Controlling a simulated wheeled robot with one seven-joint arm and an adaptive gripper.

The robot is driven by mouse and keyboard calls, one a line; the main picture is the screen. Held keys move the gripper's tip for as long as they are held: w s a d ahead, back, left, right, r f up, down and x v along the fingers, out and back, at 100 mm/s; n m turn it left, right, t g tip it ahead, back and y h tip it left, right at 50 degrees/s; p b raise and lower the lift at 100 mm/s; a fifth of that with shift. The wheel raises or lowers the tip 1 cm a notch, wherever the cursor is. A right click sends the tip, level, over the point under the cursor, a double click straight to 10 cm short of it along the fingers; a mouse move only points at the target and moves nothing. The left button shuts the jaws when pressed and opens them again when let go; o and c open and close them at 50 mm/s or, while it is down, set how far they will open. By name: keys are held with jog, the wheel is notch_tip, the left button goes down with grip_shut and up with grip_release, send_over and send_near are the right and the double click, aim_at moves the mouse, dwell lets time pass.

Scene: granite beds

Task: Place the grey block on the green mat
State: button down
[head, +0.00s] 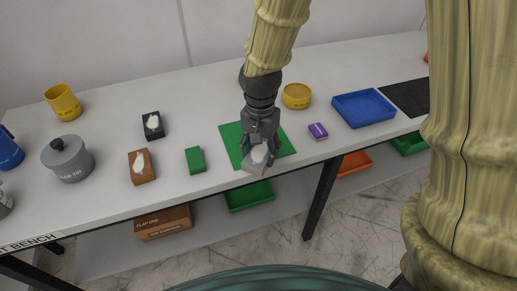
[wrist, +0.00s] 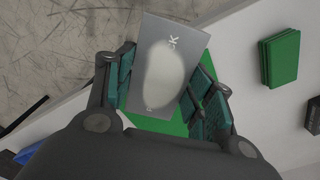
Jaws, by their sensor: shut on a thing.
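In the head view the grey block (head: 256,162) shows under my gripper (head: 259,140), near the bench's front edge. My gripper is shut on it. The green mat (head: 231,134) lies flat on the bench behind and around the gripper, partly hidden by it. The mat (wrist: 150,124) also shows below and beside the block in the wrist view. I cannot tell whether the block touches the mat.
A green block (head: 195,160), a brown block (head: 141,167) and a black block (head: 153,125) stand left of the mat. A purple block (head: 318,131), yellow bowl (head: 297,96) and blue tray (head: 363,108) are right. A grey pot (head: 68,158) stands far left.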

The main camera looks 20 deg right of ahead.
jog(key=w+d+p, duration=0.1)
jog(key=w, duration=0.7)
jog(key=w+d+f+p, duration=0.1)
jog(key=w, duration=0.3)
jog(key=shift+w+d+p, duration=0.3)
jog(key=shift+d, duration=0.05)
jog(key=shift+f+p, duration=0.55)
jog(key=shift+f, duration=1.25)
jog(key=c, duration=0.6)
grip_release()
jog(key=shift+f, duration=0.15)
jog(key=shift+o, duration=0.2)
notch_tip(320, 180, up, 12)
jog(key=b, duration=0.2)
